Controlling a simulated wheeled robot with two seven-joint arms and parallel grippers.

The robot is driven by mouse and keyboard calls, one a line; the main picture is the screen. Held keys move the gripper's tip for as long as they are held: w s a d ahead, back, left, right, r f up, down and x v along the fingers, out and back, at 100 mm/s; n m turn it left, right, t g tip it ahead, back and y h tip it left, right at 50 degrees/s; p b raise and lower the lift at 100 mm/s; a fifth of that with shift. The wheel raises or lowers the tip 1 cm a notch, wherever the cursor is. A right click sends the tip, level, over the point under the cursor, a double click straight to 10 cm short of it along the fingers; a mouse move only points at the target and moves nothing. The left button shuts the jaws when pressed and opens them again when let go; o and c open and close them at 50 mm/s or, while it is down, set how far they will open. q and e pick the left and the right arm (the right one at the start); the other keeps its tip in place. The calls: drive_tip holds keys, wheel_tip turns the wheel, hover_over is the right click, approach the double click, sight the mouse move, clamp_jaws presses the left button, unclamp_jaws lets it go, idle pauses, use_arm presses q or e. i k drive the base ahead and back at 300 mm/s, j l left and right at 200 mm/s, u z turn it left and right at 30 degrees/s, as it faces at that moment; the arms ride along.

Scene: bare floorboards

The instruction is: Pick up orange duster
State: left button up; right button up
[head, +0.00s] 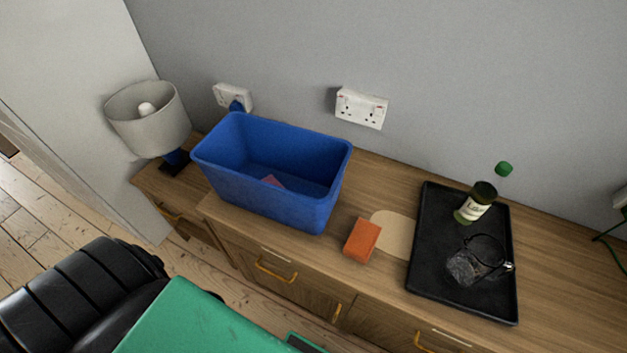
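The orange duster (362,239) is a small block lying on the wooden sideboard (365,185), near its front edge. It sits right of the blue bin and left of the black tray, beside a flat beige piece (395,232). Its top and front faces show clearly and nothing is on it. Neither of my grippers can be made out in the head view.
An open blue bin (265,208) holds a small pinkish item (273,181). A black tray (424,275) carries a dark bottle (476,203) and a glass jug (475,262). A lamp (148,118) stands far left.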

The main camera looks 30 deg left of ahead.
sight(359, 246)
drive_tip(key=k+l, duration=0.1)
drive_tip(key=l, duration=0.3)
drive_tip(key=k+l+u, duration=0.1)
drive_tip(key=l, duration=0.3)
drive_tip(key=k+l, duration=0.1)
drive_tip(key=l, duration=0.25)
drive_tip(key=k+l, duration=0.1)
drive_tip(key=l, duration=0.3)
drive_tip(key=k+l+u, duration=0.1)
drive_tip(key=l, duration=0.3)
